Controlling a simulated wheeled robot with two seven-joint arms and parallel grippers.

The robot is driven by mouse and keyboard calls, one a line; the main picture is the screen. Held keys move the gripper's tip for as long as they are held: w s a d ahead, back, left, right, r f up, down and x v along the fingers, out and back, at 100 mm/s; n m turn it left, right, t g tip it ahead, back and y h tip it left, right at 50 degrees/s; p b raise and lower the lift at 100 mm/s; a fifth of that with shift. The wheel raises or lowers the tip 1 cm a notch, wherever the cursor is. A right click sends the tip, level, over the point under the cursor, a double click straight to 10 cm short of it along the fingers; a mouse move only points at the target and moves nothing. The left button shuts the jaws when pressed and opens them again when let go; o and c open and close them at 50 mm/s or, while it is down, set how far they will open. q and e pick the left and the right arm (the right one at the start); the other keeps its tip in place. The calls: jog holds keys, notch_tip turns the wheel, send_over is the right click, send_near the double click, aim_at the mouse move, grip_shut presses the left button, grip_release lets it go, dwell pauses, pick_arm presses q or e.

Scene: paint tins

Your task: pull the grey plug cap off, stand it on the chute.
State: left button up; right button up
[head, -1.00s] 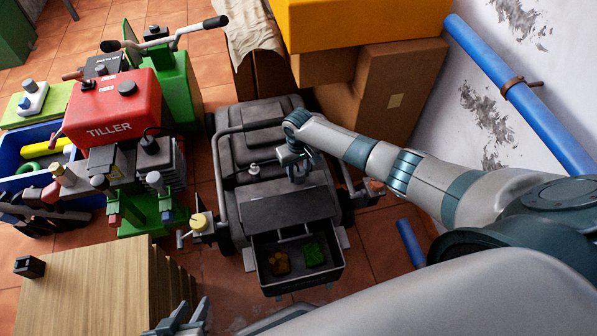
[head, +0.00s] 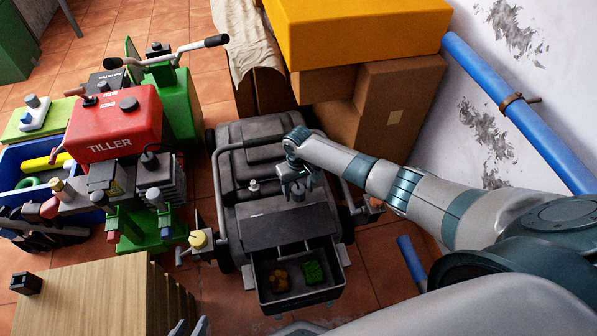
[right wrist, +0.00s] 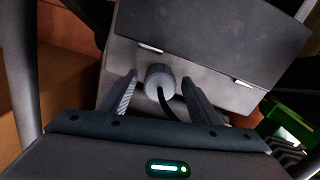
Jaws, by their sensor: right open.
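The grey plug cap (right wrist: 160,80) shows in the right wrist view as a short round cap with a black lead, seated on a dark grey body. My right gripper (head: 299,190) is open, with a finger on either side of the cap and gaps showing. In the head view the gripper is over the dark machine (head: 263,150) and the cap is hidden. A flat dark panel (head: 288,230), which may be the chute, is in front of it; a dark panel (right wrist: 210,35) also shows in the wrist view. Of my left gripper (head: 190,327) only two separated fingertips show at the bottom edge.
An open tray (head: 262,291) with a yellow and a green item sits at the machine's front. The red tiller (head: 110,125) stands left. Cardboard boxes (head: 400,105) stand behind, and a wooden block (head: 95,300) is front left.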

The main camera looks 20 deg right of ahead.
pick_arm(q)
notch_tip(320, 180, up, 3)
jog(key=p, duration=0.2)
jog(key=shift+f+p, duration=0.1)
jog(key=shift+p, duration=0.25)
pick_arm(e)
notch_tip(320, 180, up, 17)
jog(key=shift+f, duration=0.1)
